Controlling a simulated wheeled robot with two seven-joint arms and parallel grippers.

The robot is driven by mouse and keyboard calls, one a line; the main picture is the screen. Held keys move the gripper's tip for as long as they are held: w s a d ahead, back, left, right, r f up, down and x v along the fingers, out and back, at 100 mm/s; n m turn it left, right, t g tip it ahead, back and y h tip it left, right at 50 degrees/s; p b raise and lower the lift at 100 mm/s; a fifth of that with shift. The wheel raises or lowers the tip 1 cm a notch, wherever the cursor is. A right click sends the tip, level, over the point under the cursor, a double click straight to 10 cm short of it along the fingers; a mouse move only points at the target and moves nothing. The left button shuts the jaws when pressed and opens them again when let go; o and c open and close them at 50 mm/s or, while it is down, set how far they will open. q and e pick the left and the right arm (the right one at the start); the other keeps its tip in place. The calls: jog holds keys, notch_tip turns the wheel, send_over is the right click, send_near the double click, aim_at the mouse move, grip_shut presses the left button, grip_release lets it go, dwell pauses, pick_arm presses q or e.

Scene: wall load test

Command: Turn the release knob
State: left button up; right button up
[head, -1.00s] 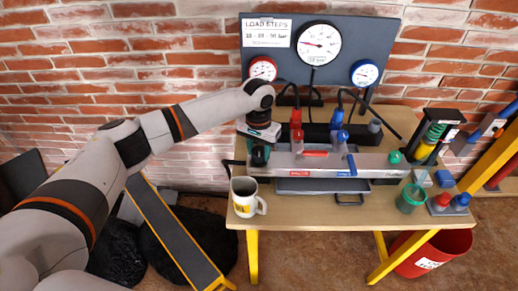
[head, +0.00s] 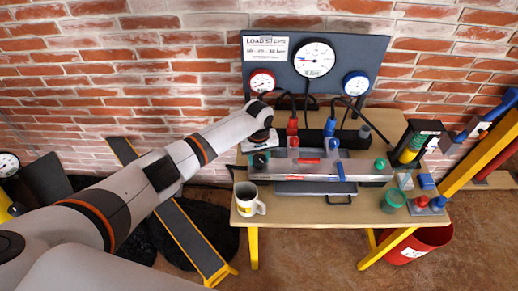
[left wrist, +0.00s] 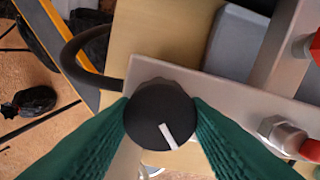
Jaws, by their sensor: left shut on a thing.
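The release knob (left wrist: 160,113) is black and round with a white pointer line. In the left wrist view the line runs from its middle to the lower right. The green fingers of my left gripper (left wrist: 161,106) press on its two sides, so the gripper is shut on the knob. In the head view the knob (head: 259,161) sits at the left end of a grey metal block (head: 300,169) on the bench. My left gripper (head: 262,146) reaches it from behind, and its fingers are mostly hidden there. My right gripper is not in view.
A white mug (head: 246,200) stands at the bench's front left corner. Red and blue fittings stand on and behind the block. A gauge panel (head: 300,75) rises behind. A green jar (head: 393,201) is at the right, and a red bin (head: 412,247) is on the floor.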

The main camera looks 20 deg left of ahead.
aim_at(259, 159)
pick_arm(q)
jog(key=n+p, duration=0.3)
jog(key=n, duration=0.1)
jog(key=shift+r+n+p, duration=0.15)
jog(key=shift+n+p, duration=0.15)
jog(key=shift+p, duration=0.1)
jog(key=n+p, duration=0.1)
jog(key=n, duration=0.2)
jog(key=shift+p, duration=0.35)
jog(key=shift+n+p, duration=0.35)
jog(key=shift+n, duration=0.65)
jog(key=shift+w, duration=0.1)
jog(key=o, duration=1)
jog(key=shift+r, duration=0.4)
notch_tip(259, 159, up, 11)
